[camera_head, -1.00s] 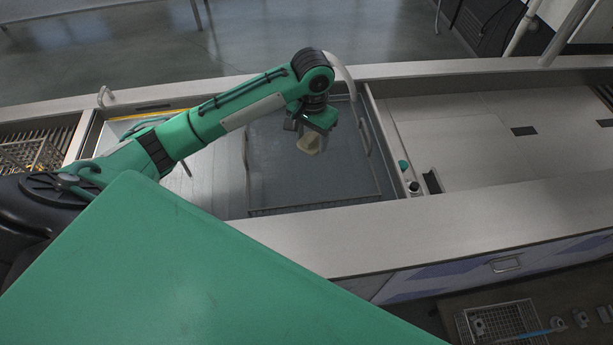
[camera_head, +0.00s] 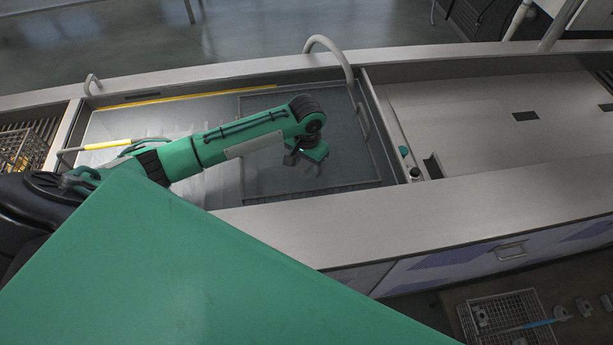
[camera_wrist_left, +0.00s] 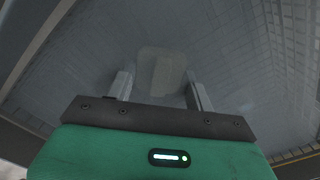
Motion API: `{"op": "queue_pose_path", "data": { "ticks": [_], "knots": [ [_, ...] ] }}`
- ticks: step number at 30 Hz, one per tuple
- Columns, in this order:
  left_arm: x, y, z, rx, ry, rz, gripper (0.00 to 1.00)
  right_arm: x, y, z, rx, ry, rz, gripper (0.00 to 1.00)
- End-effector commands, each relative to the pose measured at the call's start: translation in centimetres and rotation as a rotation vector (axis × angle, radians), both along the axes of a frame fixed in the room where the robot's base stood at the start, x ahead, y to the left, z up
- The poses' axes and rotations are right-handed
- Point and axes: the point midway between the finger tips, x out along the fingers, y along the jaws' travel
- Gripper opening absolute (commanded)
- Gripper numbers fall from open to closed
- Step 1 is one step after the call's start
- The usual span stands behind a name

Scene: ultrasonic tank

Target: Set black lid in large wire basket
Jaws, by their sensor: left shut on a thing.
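My left gripper (camera_head: 305,168) is low inside the tank, over the large mesh-bottomed wire basket (camera_head: 340,188) set in it. Its fingertips look dim, as if under the liquid. In the left wrist view the gripper (camera_wrist_left: 160,90) is shut on a pale, rounded, beige-grey piece (camera_wrist_left: 161,70). The basket's mesh floor (camera_wrist_left: 265,60) shows around and beyond the piece; I cannot tell whether the piece touches it. In the head view the piece is hardly visible now. I cannot make out a black lid in any view. My right gripper is not in view.
The tank rim (camera_head: 290,218) runs along the front. A yellow-gripped handle (camera_head: 108,144) lies at left. Another wire basket (camera_head: 18,150) is far left, and one (camera_head: 500,315) stands low at right. The right worktop (camera_head: 450,130) is mostly clear.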

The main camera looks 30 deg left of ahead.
Motion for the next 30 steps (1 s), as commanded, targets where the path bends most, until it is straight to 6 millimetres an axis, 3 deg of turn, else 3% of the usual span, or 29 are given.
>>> {"op": "queue_pose_path", "data": {
  "ticks": [3,11,18,29,30],
  "knots": [
    [0.0,-0.1,-2.1,0.0,0.0,-0.001,0.19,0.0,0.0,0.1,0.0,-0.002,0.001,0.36],
    [0.0,0.0,-4.0,-0.001,-0.001,0.0,0.19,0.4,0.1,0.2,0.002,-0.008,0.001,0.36],
    [0.1,-0.1,-7.2,-0.001,-0.002,-0.001,0.19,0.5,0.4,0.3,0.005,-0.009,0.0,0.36],
    [0.1,0.0,-7.8,0.0,-0.002,-0.001,0.19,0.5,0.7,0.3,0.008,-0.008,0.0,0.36],
    [0.0,0.0,-7.8,0.0,-0.001,-0.001,0.59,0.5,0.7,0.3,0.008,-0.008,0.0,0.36]
  ]
}}
